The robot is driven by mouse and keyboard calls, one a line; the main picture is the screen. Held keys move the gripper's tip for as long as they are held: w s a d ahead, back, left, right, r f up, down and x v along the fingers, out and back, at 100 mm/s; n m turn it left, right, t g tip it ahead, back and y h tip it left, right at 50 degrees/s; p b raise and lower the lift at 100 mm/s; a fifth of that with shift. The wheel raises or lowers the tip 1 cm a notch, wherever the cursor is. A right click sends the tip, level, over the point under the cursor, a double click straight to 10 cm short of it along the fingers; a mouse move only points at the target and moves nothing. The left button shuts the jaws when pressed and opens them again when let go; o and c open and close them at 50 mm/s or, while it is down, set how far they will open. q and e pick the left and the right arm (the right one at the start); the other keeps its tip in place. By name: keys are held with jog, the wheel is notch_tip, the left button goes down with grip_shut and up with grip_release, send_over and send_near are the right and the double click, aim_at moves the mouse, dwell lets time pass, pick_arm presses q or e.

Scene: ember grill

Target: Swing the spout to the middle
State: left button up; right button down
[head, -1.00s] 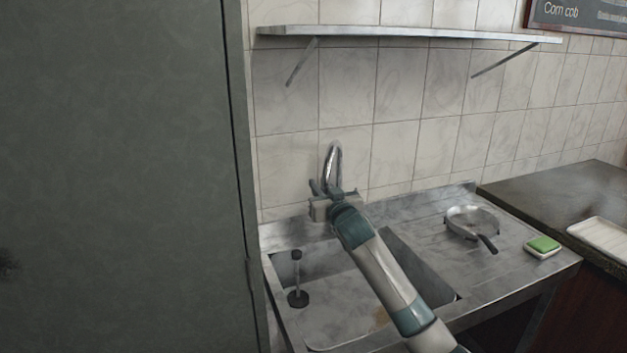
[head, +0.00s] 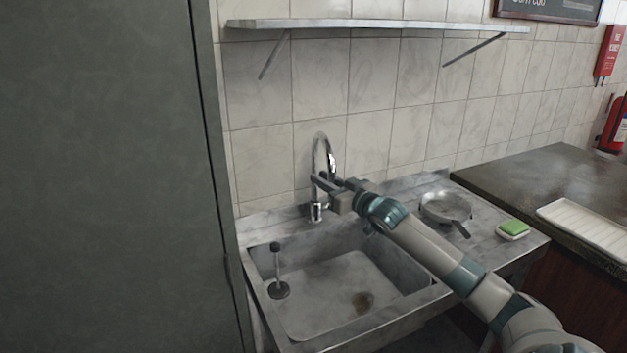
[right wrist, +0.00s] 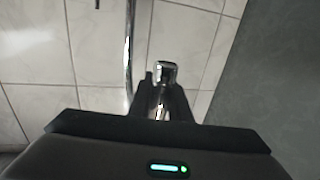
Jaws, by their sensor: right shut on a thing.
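The chrome faucet has a tall arched spout (head: 319,140) at the back of the sink (head: 257,266), against the tiled wall. The spout's downturned end hangs to the right of its riser in the head view. My right gripper (head: 328,183) is at that end, shut on the spout. In the right wrist view, the chrome spout end (right wrist: 164,72) lies between the two dark fingers of my right gripper (right wrist: 162,98), and the riser stands left of them. My left gripper is not in view.
A pan (head: 446,207) and a green sponge (head: 514,227) lie on the right drainboard. A wall shelf (head: 380,27) hangs above. A tall grey panel (head: 100,180) closes off the left.

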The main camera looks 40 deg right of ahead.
jog(key=shift+s+d+f, duration=0.1)
jog(key=shift+s+d, duration=0.15)
jog(key=shift+d, duration=0.25)
jog(key=shift+s+d+f, duration=0.1)
jog(key=shift+s+d, duration=0.15)
jog(key=shift+d, duration=0.25)
jog(key=c, duration=1.9)
grip_release()
jog(key=shift+o, duration=1.3)
jog(key=shift+s, duration=0.15)
jog(key=shift+s+r, duration=0.1)
jog(key=shift+r, duration=0.05)
